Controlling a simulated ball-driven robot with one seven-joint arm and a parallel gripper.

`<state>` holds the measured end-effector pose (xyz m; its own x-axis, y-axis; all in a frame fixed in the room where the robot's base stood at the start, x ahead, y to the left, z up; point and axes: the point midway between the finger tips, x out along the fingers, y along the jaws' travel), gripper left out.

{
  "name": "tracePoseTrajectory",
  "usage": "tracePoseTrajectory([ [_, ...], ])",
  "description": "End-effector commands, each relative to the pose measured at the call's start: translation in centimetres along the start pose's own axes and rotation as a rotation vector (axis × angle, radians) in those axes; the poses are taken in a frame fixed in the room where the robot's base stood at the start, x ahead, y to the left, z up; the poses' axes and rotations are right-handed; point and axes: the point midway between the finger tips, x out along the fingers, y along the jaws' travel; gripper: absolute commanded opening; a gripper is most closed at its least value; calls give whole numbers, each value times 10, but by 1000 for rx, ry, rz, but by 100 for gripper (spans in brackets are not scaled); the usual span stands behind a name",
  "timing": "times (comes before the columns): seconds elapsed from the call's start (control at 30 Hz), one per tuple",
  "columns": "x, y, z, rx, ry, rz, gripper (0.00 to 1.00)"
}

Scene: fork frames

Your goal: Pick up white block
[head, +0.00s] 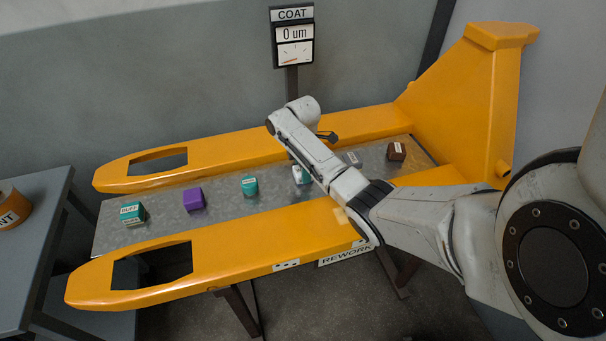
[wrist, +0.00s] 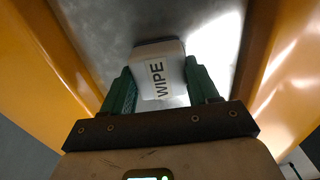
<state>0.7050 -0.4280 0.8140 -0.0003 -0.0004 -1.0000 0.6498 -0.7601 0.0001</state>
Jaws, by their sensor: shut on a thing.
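The white block (wrist: 150,62) with a black-on-white WIPE label lies between the green fingers of my gripper (wrist: 158,76) in the wrist view, one finger on each side. My gripper is shut on it. In the head view the white block (head: 302,177) shows in part beside my forearm, with green finger edges close to it; my arm hides the rest. I cannot tell whether it touches the grey metal plate or is just above it.
On the metal plate (head: 167,216) stand teal blocks (head: 250,186) (head: 132,212), a purple block (head: 194,199), a grey block (head: 353,158) and a brown block (head: 396,151). Yellow fork rails (head: 230,255) flank the plate. A COAT gauge (head: 293,38) stands behind; a grey table (head: 40,235) is at left.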

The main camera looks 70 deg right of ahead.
Motion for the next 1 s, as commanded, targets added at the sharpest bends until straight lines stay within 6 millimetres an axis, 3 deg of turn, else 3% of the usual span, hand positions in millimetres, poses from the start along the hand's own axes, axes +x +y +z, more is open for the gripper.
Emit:
tracePoseTrajectory([
  [0.33, -5, 0, 0, 0, 1, 0, 26],
  [0.53, -32, 1, -1, 0, 3, 5, 26],
  [0.9, -98, -54, 11, 1, 2, 1, 26],
  [1.0, -108, -71, 14, 2, 2, -4, 26],
])
